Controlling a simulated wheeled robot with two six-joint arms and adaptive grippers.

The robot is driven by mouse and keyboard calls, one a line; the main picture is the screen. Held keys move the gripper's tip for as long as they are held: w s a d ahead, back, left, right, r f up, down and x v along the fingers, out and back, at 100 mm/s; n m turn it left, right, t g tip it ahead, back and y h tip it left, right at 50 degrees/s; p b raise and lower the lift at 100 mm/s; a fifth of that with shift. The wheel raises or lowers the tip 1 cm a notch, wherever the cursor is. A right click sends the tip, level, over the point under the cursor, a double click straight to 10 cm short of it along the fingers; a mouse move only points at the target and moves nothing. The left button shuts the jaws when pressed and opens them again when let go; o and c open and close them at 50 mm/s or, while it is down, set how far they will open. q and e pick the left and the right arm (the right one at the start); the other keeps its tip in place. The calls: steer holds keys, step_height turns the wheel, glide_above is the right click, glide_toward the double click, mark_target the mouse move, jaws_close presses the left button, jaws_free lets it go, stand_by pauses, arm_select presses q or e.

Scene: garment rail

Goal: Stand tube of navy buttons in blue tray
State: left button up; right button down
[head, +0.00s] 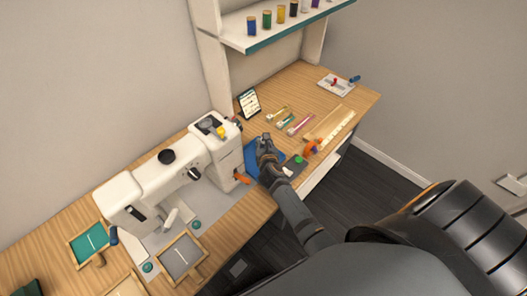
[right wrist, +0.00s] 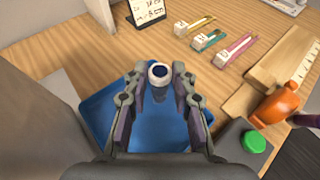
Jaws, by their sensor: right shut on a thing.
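The blue tray (right wrist: 166,126) lies on the table under my right gripper; a part of it also shows in the head view (head: 251,158), beside the sewing machine. My right gripper (right wrist: 160,82) is shut on the tube of navy buttons (right wrist: 158,72). The gripper (head: 265,142) is over the tray in the head view. I cannot tell whether the tube touches the tray floor. My left gripper is not in view.
A white sewing machine (head: 165,185) stands left of the tray. An orange object (right wrist: 279,105) and a grey box with a green top (right wrist: 253,142) are at its right. A card stand (right wrist: 146,10), several coloured strips and wooden boards (right wrist: 262,80) lie beyond.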

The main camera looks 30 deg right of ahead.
step_height(320, 180, down, 3)
steer(key=shift+s+f+b, duration=0.1)
steer(key=shift+b, duration=0.7)
steer(key=shift+f, duration=0.35)
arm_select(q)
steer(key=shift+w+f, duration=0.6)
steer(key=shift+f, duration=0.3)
arm_select(e)
steer(key=c, duration=1.1)
jaws_free()
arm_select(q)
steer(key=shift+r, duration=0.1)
